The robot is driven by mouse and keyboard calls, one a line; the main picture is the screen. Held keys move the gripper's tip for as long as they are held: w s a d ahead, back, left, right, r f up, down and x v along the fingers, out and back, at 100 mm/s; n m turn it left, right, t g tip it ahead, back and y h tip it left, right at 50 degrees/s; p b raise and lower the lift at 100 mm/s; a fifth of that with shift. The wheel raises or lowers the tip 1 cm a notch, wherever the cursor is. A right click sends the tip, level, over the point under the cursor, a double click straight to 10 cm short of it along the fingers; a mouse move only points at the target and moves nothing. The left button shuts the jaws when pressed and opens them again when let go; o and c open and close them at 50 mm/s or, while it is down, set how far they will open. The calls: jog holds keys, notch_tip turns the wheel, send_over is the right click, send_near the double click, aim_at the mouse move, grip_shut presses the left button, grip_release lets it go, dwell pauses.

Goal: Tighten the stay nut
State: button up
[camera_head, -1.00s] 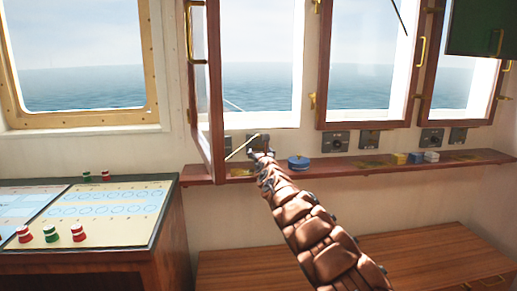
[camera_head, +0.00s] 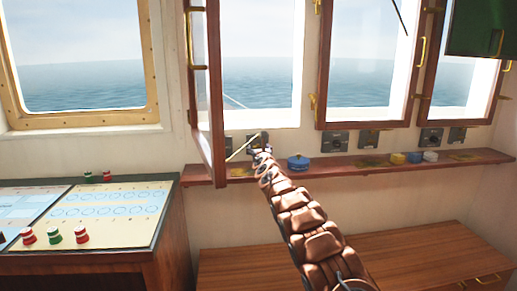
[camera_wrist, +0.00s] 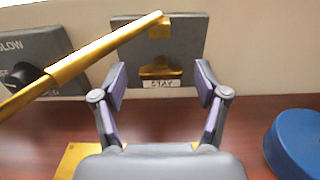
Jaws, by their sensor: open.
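A brass stay rod (camera_wrist: 80,65) runs from the lower left up to a dark wall plate (camera_wrist: 187,38) in the wrist view; it also shows by the open window in the head view (camera_head: 241,149). A small brass block sits at the rod's upper end, and a flared brass piece (camera_wrist: 160,69), which looks like the stay nut, sits lower on the plate above a white label. My gripper (camera_wrist: 160,88) is open, its fingers on either side of the flared piece, with gaps to both. In the head view the gripper (camera_head: 261,152) is small, at the ledge.
The wooden ledge (camera_head: 345,167) runs beneath the windows. A blue round object (camera_head: 298,162) stands right of my gripper. The open window frame (camera_head: 214,95) stands close on the left. A dark switch box (camera_wrist: 35,62) is left of the plate. A console (camera_head: 105,215) fills the lower left.

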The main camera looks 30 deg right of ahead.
jog(key=shift+f, duration=0.1)
jog(key=c, duration=1.2)
jog(key=shift+o, duration=0.2)
jog(key=shift+f+b, duration=0.1)
jog(key=shift+b, duration=0.3)
jog(key=m+b, duration=0.2)
jog(key=m, duration=0.1)
jog(key=shift+w+f+b, duration=0.1)
jog(key=shift+f+b, duration=0.1)
jog(key=shift+b, duration=0.2)
jog(key=m+b, duration=0.2)
jog(key=m, duration=0.2)
jog(key=shift+m, duration=0.3)
jog(key=m+b, duration=0.1)
jog(key=m, duration=0.4)
jog(key=shift+r, duration=0.15)
jog(key=shift+d+m, duration=0.1)
jog(key=shift+m, duration=2.5)
